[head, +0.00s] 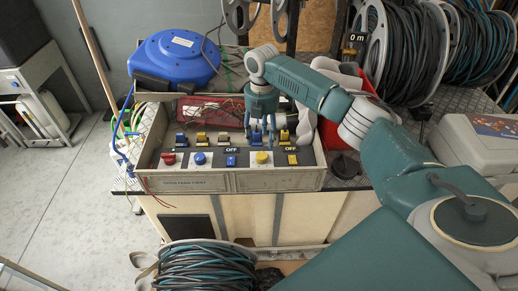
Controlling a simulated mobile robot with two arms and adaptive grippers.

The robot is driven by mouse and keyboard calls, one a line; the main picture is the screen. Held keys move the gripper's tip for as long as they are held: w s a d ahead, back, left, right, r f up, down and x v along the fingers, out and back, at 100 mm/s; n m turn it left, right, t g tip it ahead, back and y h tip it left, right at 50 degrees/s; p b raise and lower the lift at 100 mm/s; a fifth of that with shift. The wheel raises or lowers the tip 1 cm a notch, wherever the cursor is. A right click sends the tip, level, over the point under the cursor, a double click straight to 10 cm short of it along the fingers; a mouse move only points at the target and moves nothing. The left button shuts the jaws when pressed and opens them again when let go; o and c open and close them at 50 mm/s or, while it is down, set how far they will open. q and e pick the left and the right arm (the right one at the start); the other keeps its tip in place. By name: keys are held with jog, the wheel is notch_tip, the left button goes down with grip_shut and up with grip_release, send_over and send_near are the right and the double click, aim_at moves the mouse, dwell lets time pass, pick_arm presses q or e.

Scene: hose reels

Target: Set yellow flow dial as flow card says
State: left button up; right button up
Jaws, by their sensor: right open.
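The yellow flow dial (262,157) is a round yellow knob on the sloped front of the control box (200,183), right of its middle. My right gripper (263,141) points down just above and behind the dial, with its fingers apart and nothing seen between them. I cannot tell whether a fingertip touches the dial. The dial's setting is too small to read. I cannot make out a flow card. My left gripper is out of view.
On the panel are a red knob (168,159), a blue knob (199,158), small blue and yellow switches, and dark "OFF" displays. A blue hose reel (174,58) stands behind left. Large hose reels (420,50) and a grey case (480,143) are at right. A hose coil (205,268) lies in front.

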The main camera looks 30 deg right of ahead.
aim_at(262, 155)
jog(key=f, duration=0.5)
jog(key=shift+s+p, duration=0.25)
jog(key=shift+p, duration=0.05)
notch_tip(262, 155, down, 2)
jog(key=shift+w+f, duration=0.15)
jog(key=shift+f, duration=0.4)
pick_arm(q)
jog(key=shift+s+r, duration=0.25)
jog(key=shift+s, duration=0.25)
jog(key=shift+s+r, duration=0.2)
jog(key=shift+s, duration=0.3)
pick_arm(e)
jog(key=c, duration=1.2)
